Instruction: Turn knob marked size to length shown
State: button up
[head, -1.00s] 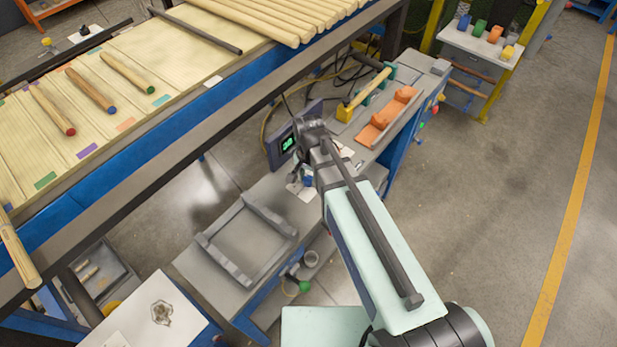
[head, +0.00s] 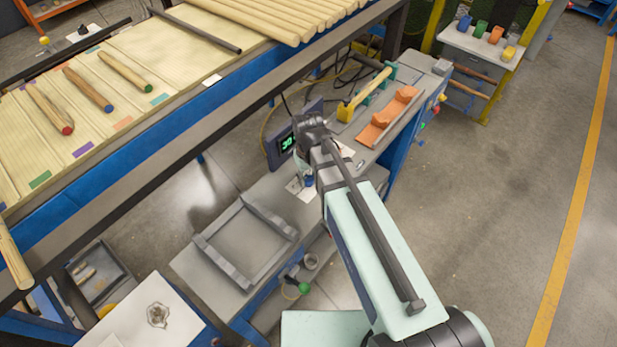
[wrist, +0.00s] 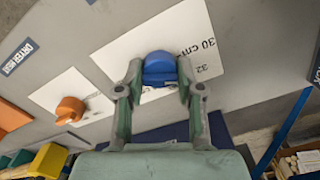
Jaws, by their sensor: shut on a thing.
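A blue knob (wrist: 160,66) sits on a white plate (wrist: 115,50) printed with "30 cm" and "32" in the wrist view. My gripper (wrist: 159,84) is closed around the knob, one finger on each side. The knob's pointer side and part of the scale are hidden by the fingers. In the head view, a dark display (head: 287,142) beside my wrist shows green digits that read like 30. My arm hides most of the gripper there.
An orange knob (wrist: 69,108) sits left of the blue one, near a label reading "DRYER MIN" (wrist: 20,57). A grey frame (head: 245,243) lies on the near bench. An orange cradle (head: 388,120) stands behind my wrist. Several rods lie on the left table (head: 30,160).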

aim_at(309, 177)
jog(key=n, duration=0.5)
dwell(0.5)
jog(key=o, duration=1.2)
jog(key=shift+c, duration=0.2)
notch_tip(309, 177, up, 12)
